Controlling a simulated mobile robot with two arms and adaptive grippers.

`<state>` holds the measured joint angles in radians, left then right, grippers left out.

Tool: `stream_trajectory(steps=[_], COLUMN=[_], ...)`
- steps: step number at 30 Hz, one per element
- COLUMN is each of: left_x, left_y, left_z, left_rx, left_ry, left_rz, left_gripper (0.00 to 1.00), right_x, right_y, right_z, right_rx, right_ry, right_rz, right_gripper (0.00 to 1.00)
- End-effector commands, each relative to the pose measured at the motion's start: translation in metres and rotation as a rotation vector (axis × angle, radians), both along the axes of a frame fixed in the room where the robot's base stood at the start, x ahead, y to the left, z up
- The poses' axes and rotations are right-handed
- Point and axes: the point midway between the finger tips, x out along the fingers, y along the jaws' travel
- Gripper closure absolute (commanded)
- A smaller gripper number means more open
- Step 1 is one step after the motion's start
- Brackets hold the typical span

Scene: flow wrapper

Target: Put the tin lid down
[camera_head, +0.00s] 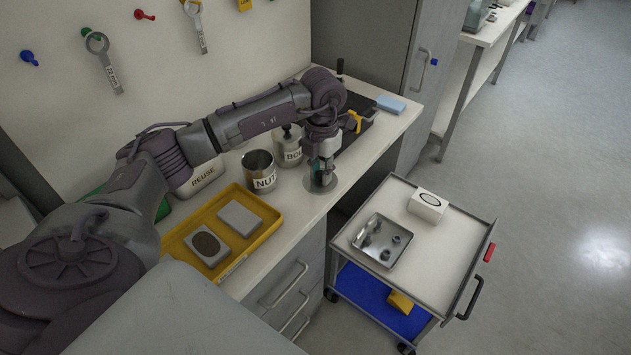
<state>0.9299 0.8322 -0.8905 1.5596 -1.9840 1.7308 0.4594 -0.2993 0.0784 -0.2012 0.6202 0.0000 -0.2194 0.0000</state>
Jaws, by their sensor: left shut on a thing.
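My left gripper (322,166) points down near the front edge of the bench and is shut on the tin lid (318,186). The lid is a round, grey, flat disc just below the fingers, at the bench edge. I cannot tell whether it touches the bench top. An open metal tin labelled NUT (264,183) stands to the left of the gripper. A second tin labelled BOL (289,155) stands behind it, partly hidden by my arm. My right gripper is not in view.
A yellow tray (182,228) with two grey blocks lies on the bench at left, near a REUSE bin (199,180). A dark tray (358,104) and a light blue block (391,104) lie behind the gripper. A trolley (455,262) with a metal tray (401,254) and white box (428,206) stands at right.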

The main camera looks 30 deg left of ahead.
Motion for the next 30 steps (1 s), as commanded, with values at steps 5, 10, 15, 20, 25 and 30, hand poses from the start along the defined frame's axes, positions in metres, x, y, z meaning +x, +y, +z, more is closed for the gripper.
stream_trajectory(steps=[5, 10, 15, 20, 25, 30], left_x=[-0.005, -0.006, -0.006, -0.005, -0.005, -0.005], left_y=[0.011, 0.012, 0.011, 0.011, 0.011, 0.011], left_z=[-0.008, -0.025, -0.047, -0.048, -0.052, -0.051], left_rx=[-0.001, 0.000, 0.000, 0.000, 0.000, 0.000], left_ry=[-0.001, 0.003, 0.001, -0.002, -0.001, -0.001], left_rz=[-0.001, 0.000, -0.001, -0.002, -0.002, -0.001], left_gripper=[1.00, 1.00, 1.00, 1.00, 1.00, 0.54], right_x=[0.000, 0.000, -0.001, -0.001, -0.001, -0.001], right_y=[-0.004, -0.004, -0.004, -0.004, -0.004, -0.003], right_z=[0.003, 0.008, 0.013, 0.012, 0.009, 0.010], right_rx=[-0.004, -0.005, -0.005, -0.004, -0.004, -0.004], right_ry=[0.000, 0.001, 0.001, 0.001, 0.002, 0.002], right_rz=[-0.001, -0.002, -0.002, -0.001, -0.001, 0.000], right_gripper=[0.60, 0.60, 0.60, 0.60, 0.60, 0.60])
